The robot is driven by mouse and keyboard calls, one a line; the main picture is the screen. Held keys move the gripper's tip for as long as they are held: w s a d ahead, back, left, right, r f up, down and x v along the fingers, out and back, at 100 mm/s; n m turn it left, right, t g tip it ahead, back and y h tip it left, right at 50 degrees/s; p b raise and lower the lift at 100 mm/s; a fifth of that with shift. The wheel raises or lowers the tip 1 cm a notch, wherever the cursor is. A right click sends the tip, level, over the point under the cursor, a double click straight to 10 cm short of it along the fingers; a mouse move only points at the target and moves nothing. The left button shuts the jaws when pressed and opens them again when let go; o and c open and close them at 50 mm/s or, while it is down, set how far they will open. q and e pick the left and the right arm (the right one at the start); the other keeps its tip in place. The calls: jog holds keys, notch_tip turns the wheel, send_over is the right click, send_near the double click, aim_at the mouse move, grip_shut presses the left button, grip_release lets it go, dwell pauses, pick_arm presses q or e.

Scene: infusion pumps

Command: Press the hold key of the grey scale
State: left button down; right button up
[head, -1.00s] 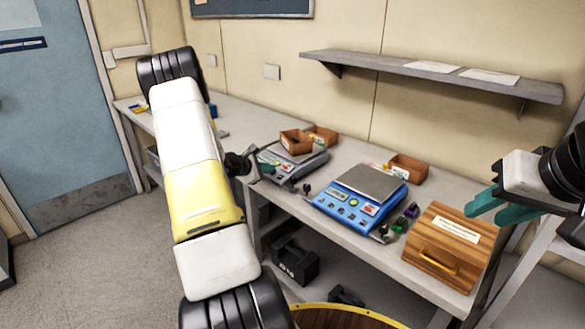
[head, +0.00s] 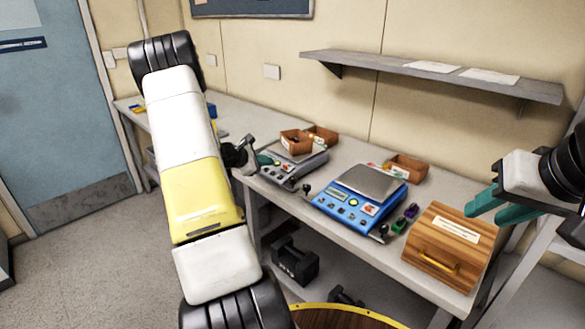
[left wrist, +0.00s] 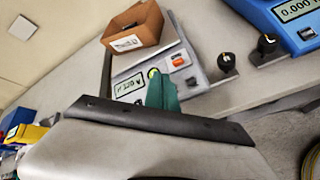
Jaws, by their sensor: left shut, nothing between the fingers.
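The grey scale (head: 292,168) stands on the bench left of the blue scale, with a small brown box on its pan. In the left wrist view, the grey scale's front panel (left wrist: 190,82) shows a display, a yellow-green key and an orange-red key; the key labels are too small to read. My left gripper (left wrist: 163,92) is shut and empty, its teal fingertips in front of the panel just below the yellow-green key. They hide part of the panel, and I cannot tell whether they touch it. My right gripper (head: 485,206) is open and empty at the far right, away from the scales.
A blue scale (head: 358,198) stands to the right, with a wooden box (head: 440,245) beyond it. Brown boxes (head: 408,168) stand on the bench behind the scales. Black knobs (left wrist: 267,45) stick up by the bench's front edge. A wall shelf (head: 430,75) hangs above.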

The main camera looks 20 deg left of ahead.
pick_arm(q)
jog(key=shift+s+a+r, duration=0.1)
jog(key=shift+s+r, duration=0.1)
jog(key=shift+r, duration=0.45)
jog(key=shift+s+r, duration=0.15)
jog(key=shift+r, duration=0.45)
jog(key=s+d+r+m+g+h, duration=0.1)
jog(key=s+d+r+m+g, duration=0.1)
jog(key=s+d+r+m, duration=0.65)
jog(key=s+d+r+m+g+h, duration=0.1)
jog(key=d+r+m+g+h, duration=0.15)
jog(key=d+r, duration=0.7)
jog(key=s+d+m+g+y, duration=0.2)
jog(key=s+d+m, duration=0.5)
jog(key=s+d, duration=0.45)
jog(key=s+a+m+t+y, duration=0.1)
jog(key=s+m+y, duration=0.2)
jog(key=s, duration=1)
jog(key=r+m, duration=0.1)
jog(key=m, duration=0.2)
jog(key=shift+a, duration=0.15)
